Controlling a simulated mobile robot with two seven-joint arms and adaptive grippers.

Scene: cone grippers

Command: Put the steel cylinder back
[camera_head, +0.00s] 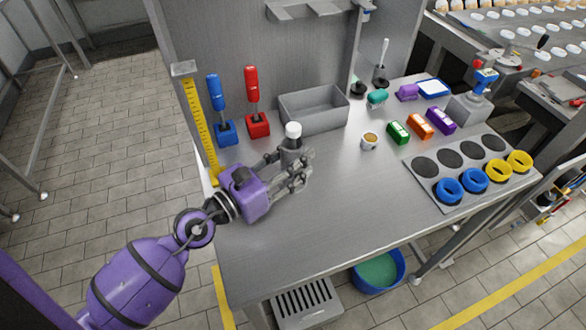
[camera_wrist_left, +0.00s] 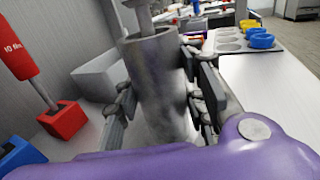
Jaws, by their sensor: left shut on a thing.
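The steel cylinder (camera_head: 291,157) is a grey metal tube standing about upright at the middle left of the table (camera_head: 335,200). A white-topped part (camera_head: 293,130) shows above it. My left gripper (camera_head: 296,168) is shut on the cylinder, with its fingers on either side. In the left wrist view the cylinder (camera_wrist_left: 158,85) fills the space between the fingers (camera_wrist_left: 165,100), and a metal rod (camera_wrist_left: 143,14) rises at its top. The fingers hide part of its lower end, so I cannot tell whether it touches the table. My right gripper is not in view.
A grey bin (camera_head: 316,108) stands behind the cylinder. Red (camera_head: 258,125) and blue (camera_head: 226,133) handled blocks stand left of it. The front middle of the table is clear.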

